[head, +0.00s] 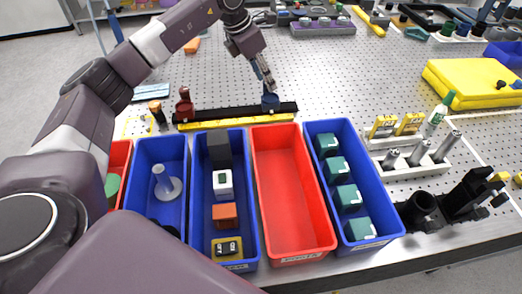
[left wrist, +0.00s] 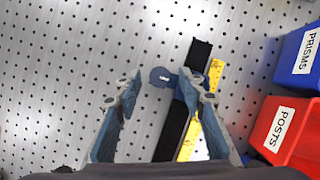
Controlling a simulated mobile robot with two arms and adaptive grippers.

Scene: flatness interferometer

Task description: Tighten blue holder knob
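A blue holder (head: 270,101) stands near the right end of a black rail (head: 232,112), with a yellow ruler strip (head: 235,123) along its near side. In the left wrist view the blue holder's round knob (left wrist: 162,77) sticks out sideways from the rail. My left gripper (head: 264,78) is just above the blue holder, pointing down. In the left wrist view it is open (left wrist: 165,92), with the knob between and slightly beyond its fingertips; contact cannot be told. A red holder (head: 184,106) stands at the rail's left end. My right gripper is not in view.
Blue and red bins line the table's near edge, including an empty red one (head: 283,185) and a blue one with teal cubes (head: 385,215). A yellow case (head: 475,82) and a white post rack (head: 420,163) stand at right.

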